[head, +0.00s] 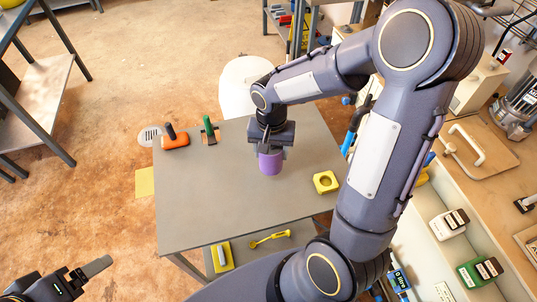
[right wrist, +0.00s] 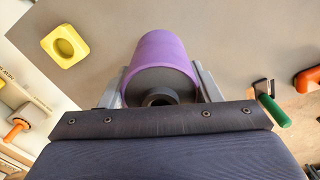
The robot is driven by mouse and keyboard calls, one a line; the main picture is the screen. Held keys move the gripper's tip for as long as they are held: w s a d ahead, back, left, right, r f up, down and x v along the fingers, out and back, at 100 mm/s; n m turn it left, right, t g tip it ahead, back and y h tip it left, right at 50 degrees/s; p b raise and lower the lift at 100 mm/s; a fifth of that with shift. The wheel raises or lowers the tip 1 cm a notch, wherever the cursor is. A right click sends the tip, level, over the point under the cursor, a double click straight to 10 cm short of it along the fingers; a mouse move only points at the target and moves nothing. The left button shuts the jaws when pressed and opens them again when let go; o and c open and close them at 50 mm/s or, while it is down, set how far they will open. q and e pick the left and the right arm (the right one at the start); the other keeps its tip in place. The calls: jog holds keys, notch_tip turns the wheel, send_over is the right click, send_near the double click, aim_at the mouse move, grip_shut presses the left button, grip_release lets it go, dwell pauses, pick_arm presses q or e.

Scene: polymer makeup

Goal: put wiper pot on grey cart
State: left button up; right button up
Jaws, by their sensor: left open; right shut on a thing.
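The wiper pot, seemingly the purple cylinder (head: 270,163), is between the fingers of my right gripper (head: 271,150), which is shut on it. In the right wrist view the purple pot (right wrist: 161,58) shows its dark end with a round opening, a finger of my right gripper (right wrist: 160,90) on each side. The pot is over the grey cart's top (head: 215,205); whether its base touches the surface I cannot tell. My left gripper (head: 88,272) is open and empty at the lower left, apart from the cart.
On the cart are an orange tool (head: 175,141), a green-handled tool (head: 209,130) and a yellow block with a round recess (head: 326,182). Yellow items (head: 269,239) lie on the lower shelf. A workbench (head: 480,190) stands at right. The cart's middle and front left are clear.

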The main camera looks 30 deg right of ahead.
jog(key=shift+w+d+f, duration=0.15)
jog(key=shift+w+f, duration=0.7)
jog(key=shift+f, duration=1.75)
jog(key=shift+f, duration=0.3)
jog(key=o, duration=1)
jog(key=shift+r, duration=0.15)
jog(key=shift+o, duration=0.2)
